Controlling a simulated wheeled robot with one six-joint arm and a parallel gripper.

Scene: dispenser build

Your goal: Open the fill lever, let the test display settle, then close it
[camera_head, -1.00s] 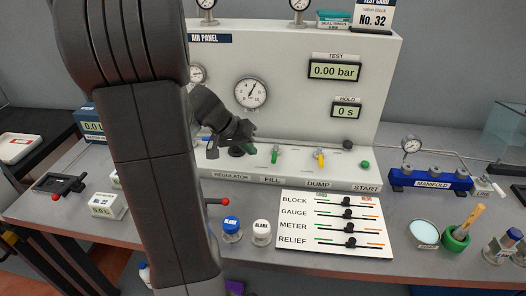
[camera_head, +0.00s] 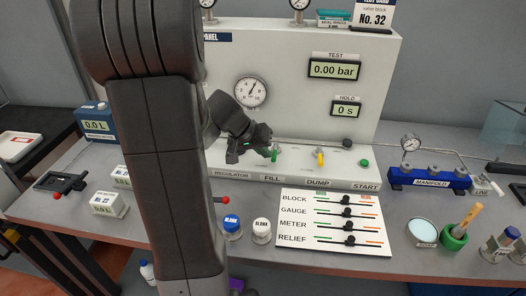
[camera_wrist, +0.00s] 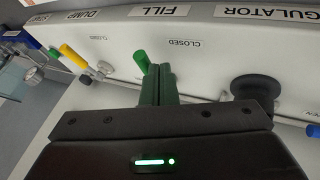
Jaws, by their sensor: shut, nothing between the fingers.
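The fill lever (camera_head: 274,154) is a small green handle above the FILL label on the air panel. In the wrist view the lever (camera_wrist: 142,61) sticks out beside the tips of my fingers, near a CLOSED mark. My gripper (camera_head: 264,150) is shut and empty, close to the lever's left side in the head view. Its fingers (camera_wrist: 160,78) appear very near the lever; I cannot tell whether they touch. The test display (camera_head: 334,69) reads 0.00 bar. The hold display (camera_head: 346,109) reads 0 s.
The yellow dump lever (camera_head: 320,158) and green start button (camera_head: 364,163) are to the right of the fill lever. The black regulator knob (camera_wrist: 250,88) is close to my gripper in the wrist view. A slider card (camera_head: 335,222) lies in front of the panel.

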